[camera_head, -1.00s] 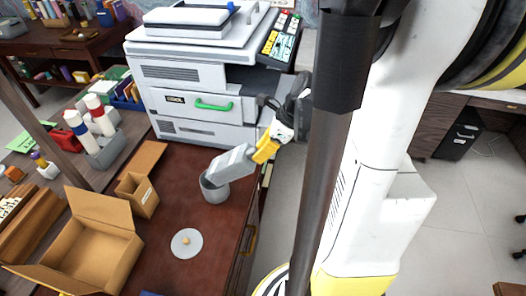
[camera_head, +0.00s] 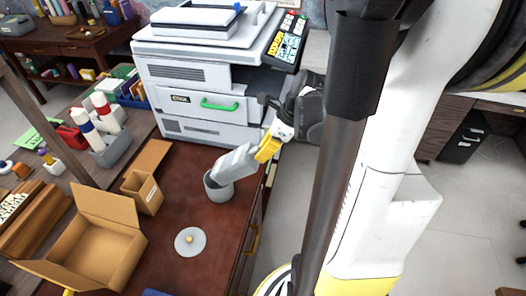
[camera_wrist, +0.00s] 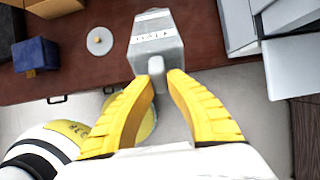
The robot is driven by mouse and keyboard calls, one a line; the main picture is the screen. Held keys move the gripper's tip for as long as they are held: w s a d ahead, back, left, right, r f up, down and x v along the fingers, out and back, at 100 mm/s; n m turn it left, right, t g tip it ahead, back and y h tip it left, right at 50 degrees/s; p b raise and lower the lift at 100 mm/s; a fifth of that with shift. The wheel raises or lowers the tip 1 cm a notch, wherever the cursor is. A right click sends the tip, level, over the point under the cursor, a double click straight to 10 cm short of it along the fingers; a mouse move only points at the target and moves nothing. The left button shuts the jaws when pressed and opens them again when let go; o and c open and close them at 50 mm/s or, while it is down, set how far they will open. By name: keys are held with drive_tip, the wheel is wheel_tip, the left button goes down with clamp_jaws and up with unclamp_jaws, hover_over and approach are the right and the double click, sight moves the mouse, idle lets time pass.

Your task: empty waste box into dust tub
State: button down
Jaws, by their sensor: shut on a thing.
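My gripper (camera_head: 266,150) has its yellow fingers shut on the handle of the grey waste box (camera_head: 237,162). The box is tilted, its lower left end down at the mouth of the grey round dust tub (camera_head: 218,191) on the desk. I cannot tell whether box and tub touch, and the tub's contents are hidden. In the wrist view the waste box (camera_wrist: 155,42) stands out ahead of my gripper (camera_wrist: 160,78), and the tub is hidden. A grey round lid with a knob (camera_head: 190,241) lies on the desk apart from the tub.
A large printer (camera_head: 200,95) stands behind the tub. An open cardboard box (camera_head: 100,250) and a small brown box (camera_head: 143,193) are at the left. A blue box (camera_wrist: 36,54) shows in the wrist view. The red-brown desk (camera_head: 180,205) is bare around the lid.

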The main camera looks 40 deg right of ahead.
sight(253, 149)
idle(0.5)
drive_tip(key=shift+w+a+r+g+h+p, duration=0.3)
drive_tip(key=shift+w+a+r+g+p, duration=0.1)
drive_tip(key=shift+w+r+g+p, duration=0.15)
drive_tip(key=shift+w+a+r+g+h+p, duration=0.3)
drive_tip(key=shift+w+a+r+g+p, duration=0.1)
drive_tip(key=shift+w+p, duration=0.25)
drive_tip(key=shift+f, duration=0.1)
idle(5.9)
